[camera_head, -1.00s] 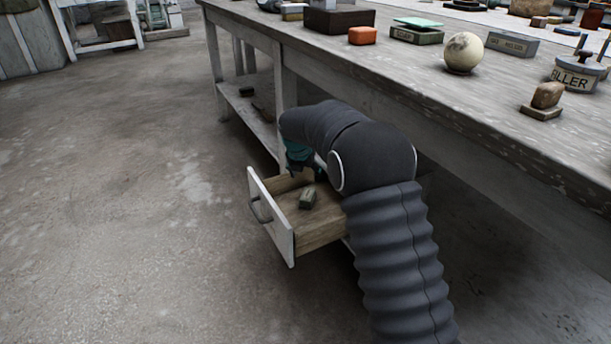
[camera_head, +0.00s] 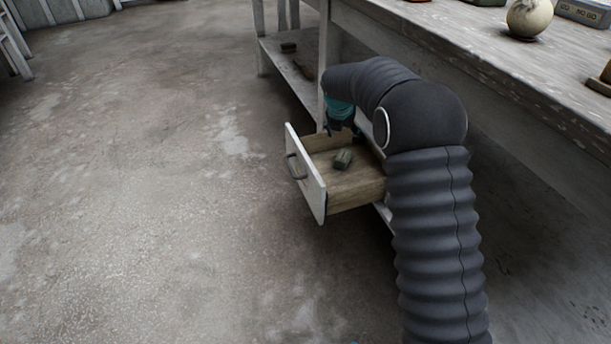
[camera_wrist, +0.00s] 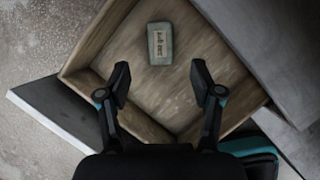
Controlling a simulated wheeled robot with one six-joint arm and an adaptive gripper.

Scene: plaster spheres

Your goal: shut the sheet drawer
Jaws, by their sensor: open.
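The sheet drawer (camera_head: 357,192) stands pulled out under the workbench, with a pale front panel (camera_head: 306,172) and a dark handle (camera_head: 295,166). A small grey-green labelled block (camera_head: 343,159) lies on its wooden floor; the block also shows in the wrist view (camera_wrist: 160,43). My gripper (camera_wrist: 160,82) is open and empty above the drawer, its two fingers apart over the drawer floor, with the block beyond the fingertips. In the head view my arm hides part of the drawer's right and rear side.
The workbench top (camera_head: 480,50) overhangs the drawer on the right and carries a pale sphere (camera_head: 529,17). A lower shelf (camera_head: 290,62) with a dark block (camera_head: 288,47) lies behind. The concrete floor (camera_head: 150,200) left of the drawer is clear.

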